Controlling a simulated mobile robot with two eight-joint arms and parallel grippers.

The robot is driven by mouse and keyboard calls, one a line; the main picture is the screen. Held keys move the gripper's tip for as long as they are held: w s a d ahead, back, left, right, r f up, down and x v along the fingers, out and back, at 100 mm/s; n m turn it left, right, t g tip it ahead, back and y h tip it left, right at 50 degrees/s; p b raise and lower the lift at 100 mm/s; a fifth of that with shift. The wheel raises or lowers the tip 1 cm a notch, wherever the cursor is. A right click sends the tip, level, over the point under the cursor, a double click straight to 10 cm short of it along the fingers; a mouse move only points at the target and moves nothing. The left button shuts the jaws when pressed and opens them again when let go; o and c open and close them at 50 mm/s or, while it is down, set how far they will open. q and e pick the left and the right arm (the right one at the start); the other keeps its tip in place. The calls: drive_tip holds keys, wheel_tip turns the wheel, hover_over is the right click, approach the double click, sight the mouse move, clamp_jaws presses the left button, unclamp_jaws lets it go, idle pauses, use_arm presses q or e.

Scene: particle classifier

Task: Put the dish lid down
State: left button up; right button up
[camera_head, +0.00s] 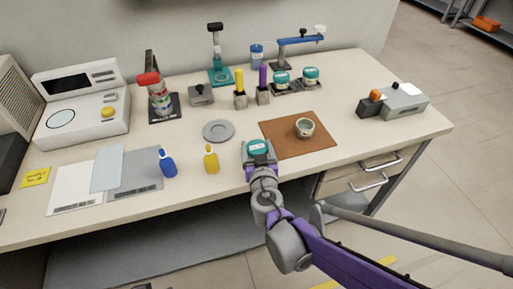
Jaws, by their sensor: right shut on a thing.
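My right gripper (259,155) is over the front part of the table, just left of a brown mat (282,145). It is shut on the dish lid (257,147), a round piece with a teal top and a pale marking. The gripper partly hides the lid's sides, and I cannot tell whether the lid touches the table. A small open dish (304,128) stands on the mat, to the right of the gripper. My left gripper is not in view.
A flat grey round plate (219,131) lies left of the mat. The table's right front is mostly clear.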

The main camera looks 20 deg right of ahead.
drive_tip(key=shift+f, duration=0.1)
drive_tip(key=o, duration=1.4)
drive_tip(key=shift+s+r, duration=0.2)
drive_tip(key=shift+r, duration=0.1)
drive_tip(key=p+v, duration=0.3)
drive_tip(key=v, duration=0.8)
drive_tip(key=shift+s, duration=0.4)
drive_tip(key=shift+a, duration=0.1)
